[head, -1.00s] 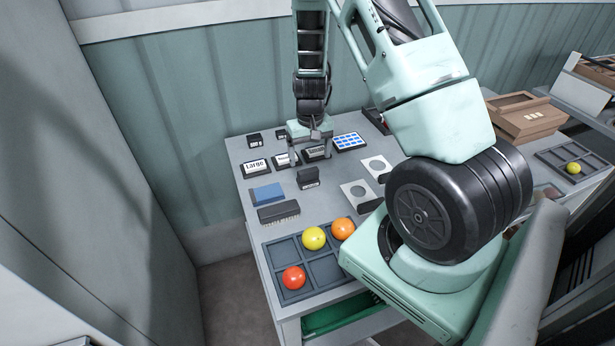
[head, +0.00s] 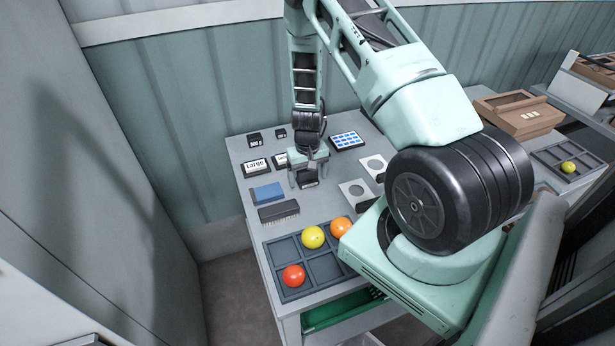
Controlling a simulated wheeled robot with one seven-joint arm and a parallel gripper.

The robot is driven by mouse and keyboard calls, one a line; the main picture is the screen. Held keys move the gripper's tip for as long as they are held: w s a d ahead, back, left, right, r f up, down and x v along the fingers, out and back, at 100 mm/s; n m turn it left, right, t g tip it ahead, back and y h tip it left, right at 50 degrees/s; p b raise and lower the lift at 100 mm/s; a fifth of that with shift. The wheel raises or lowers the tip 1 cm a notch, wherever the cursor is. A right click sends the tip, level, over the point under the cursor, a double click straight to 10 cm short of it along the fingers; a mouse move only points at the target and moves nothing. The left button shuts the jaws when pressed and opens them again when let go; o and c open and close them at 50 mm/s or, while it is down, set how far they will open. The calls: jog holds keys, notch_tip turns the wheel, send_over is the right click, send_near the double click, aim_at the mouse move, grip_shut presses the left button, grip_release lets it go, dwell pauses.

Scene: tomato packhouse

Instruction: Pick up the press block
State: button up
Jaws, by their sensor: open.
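A small dark block (head: 307,183), which I take to be the press block, stands on the grey table top (head: 240,150). It has a pale mark low on its front. My gripper (head: 308,178) is open and points down right over this block, with one finger on its left and one on its right. The gripper body hides the block's upper part. I cannot tell whether the fingers touch it.
A blue pad (head: 267,193) and a dark brush-like block (head: 278,211) lie to the left. A "Large" sign (head: 256,165) and small dark weights (head: 255,139) stand behind. A grey compartment tray (head: 322,268) holds red, yellow and orange balls in front.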

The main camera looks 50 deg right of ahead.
jog(key=c, duration=1.1)
notch_tip(320, 180, up, 10)
jog(key=shift+r+b, duration=0.1)
jog(key=shift+b, duration=0.85)
